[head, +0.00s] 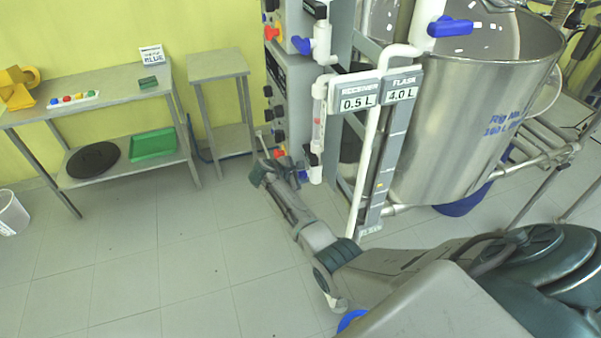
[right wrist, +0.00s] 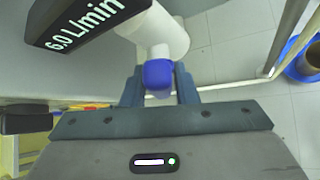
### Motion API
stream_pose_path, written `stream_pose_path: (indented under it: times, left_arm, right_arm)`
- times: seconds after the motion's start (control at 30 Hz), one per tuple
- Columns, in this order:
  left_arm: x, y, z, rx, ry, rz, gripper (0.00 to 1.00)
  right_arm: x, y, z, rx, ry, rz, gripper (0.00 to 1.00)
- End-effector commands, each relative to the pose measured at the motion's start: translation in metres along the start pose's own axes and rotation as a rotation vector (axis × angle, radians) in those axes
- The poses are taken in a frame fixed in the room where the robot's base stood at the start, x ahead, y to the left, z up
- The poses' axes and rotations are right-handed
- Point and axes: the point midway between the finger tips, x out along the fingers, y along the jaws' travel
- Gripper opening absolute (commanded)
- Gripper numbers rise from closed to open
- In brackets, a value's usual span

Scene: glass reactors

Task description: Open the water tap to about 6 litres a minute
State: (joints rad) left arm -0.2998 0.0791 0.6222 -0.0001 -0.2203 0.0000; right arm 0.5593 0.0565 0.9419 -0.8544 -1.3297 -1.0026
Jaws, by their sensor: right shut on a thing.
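The water tap's blue knob (right wrist: 158,76) sits on a white fitting (right wrist: 162,35) in the right wrist view. My right gripper (right wrist: 158,90) is shut on this knob, with one finger on each side. A black label reading 6.0 L/min (right wrist: 84,22) is beside it. In the head view, my right gripper (head: 292,172) is at the bottom of a clear upright flow tube (head: 319,118). The knob is small there and partly hidden by the gripper. The float reading is too small to tell. My left gripper is not in view.
A grey panel (head: 288,85) with black and coloured knobs stands behind the tube. A bench (head: 110,92) stands left.

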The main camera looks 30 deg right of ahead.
Motion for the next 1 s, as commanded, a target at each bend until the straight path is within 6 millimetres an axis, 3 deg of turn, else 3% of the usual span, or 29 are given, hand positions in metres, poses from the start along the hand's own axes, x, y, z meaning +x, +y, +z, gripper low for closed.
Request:
stream_pose_path:
  times: [0.43,0.47,0.5,0.53,0.83,1.0]
  left_arm:
    - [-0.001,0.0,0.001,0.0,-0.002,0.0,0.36]
    - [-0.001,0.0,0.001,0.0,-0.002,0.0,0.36]
    - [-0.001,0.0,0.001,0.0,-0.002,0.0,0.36]
    - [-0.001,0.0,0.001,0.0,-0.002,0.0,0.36]
    - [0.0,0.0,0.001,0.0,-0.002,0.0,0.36]
    - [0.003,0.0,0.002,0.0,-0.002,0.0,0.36]
  right_arm:
    - [0.001,-0.002,-0.001,-0.008,0.0,-0.008,0.04]
    - [0.001,-0.002,-0.001,-0.008,0.0,-0.008,0.32]
    - [0.001,-0.001,-0.001,-0.008,0.0,-0.008,0.4]
    - [0.001,-0.001,-0.001,-0.007,0.0,-0.008,0.42]
    - [-0.002,-0.001,-0.001,-0.006,0.001,-0.006,0.42]
    - [-0.02,-0.001,-0.002,-0.004,0.003,-0.004,0.42]
